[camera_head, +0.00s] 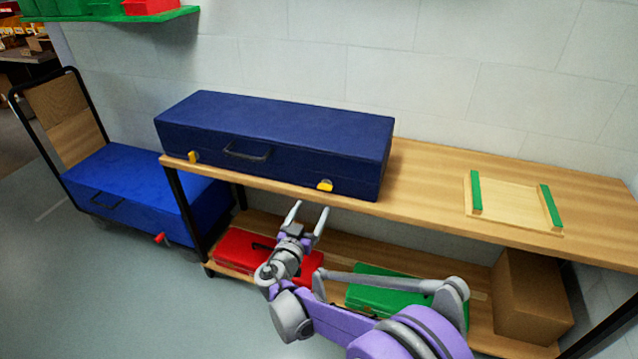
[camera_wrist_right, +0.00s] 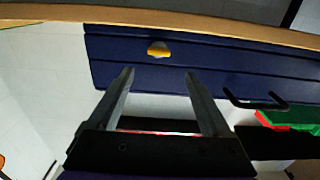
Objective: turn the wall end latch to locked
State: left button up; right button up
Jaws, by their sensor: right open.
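A dark blue case (camera_head: 275,145) lies closed on the wooden bench top. Its front has a dark handle (camera_head: 247,151), a yellow latch at the left (camera_head: 193,157) and a yellow latch at the right (camera_head: 325,186). The right latch looks wider than tall; the left one looks more upright. No label shows which is the wall end latch. My right gripper (camera_head: 308,214) is open and empty, in front of and below the case front. In the right wrist view, upside down, a yellow latch (camera_wrist_right: 159,50) lies beyond the open fingers (camera_wrist_right: 158,80), apart from them. My left gripper is out of view.
The bench edge (camera_head: 430,218) runs just below the case. A wooden tray with green sides (camera_head: 512,203) stands on the right. Red (camera_head: 232,252) and green (camera_head: 380,290) cases and a cardboard box (camera_head: 530,297) fill the lower shelf. A blue case (camera_head: 140,185) lies on a trolley.

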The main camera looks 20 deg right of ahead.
aim_at(324, 188)
jog(key=b+x, duration=0.1)
jog(key=x, duration=0.8)
jog(key=shift+w+d, duration=0.2)
jog(key=shift+d, duration=0.15)
grip_shut()
